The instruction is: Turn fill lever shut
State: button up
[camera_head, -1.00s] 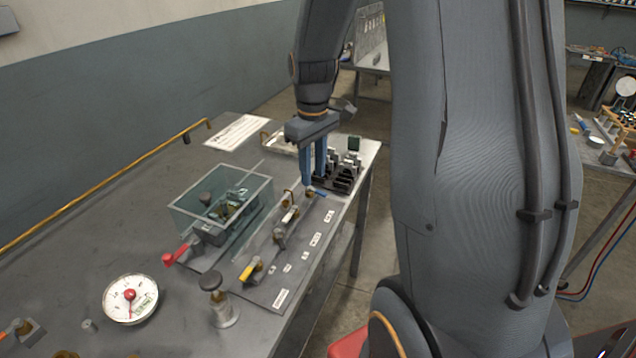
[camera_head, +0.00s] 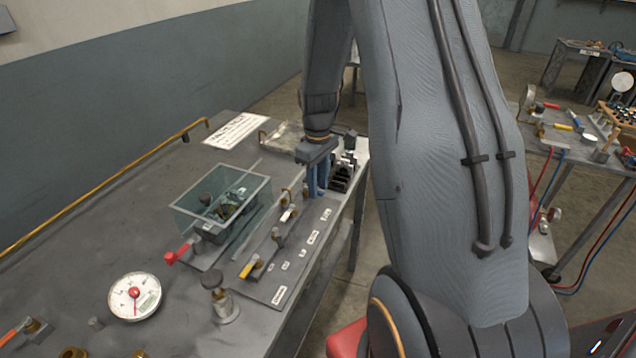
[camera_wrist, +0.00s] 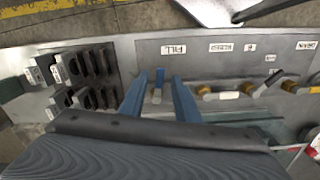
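A glass-walled tank (camera_head: 222,200) stands left of the plate, with a red lever (camera_head: 178,253) by it. A round gauge (camera_head: 134,297) lies nearer. Black blocks (camera_wrist: 85,75) sit close beside my gripper. The bench's left surface is mostly clear.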

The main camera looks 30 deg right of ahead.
grip_shut()
jog(key=shift+a, duration=0.1)
jog(key=m, duration=0.3)
jog(key=shift+s+a, duration=0.15)
jog(key=shift+a, duration=0.25)
jog(key=m, duration=0.1)
jog(key=a+m, duration=0.1)
jog(key=m, duration=0.1)
jog(key=shift+a+m, duration=0.15)
jog(key=shift+m, duration=0.15)
jog(key=m, duration=0.1)
jog(key=a+m, duration=0.1)
jog(key=m, duration=0.2)
jog(key=shift+w+a, duration=0.25)
jog(key=shift+w+a+m, duration=0.2)
jog(key=shift+m, duration=0.65)
jog(key=shift+w+a+m, duration=0.15)
jog(key=shift+m, duration=0.65)
jog(key=shift+w+a+m, duration=0.2)
jog(key=shift+m, duration=0.65)
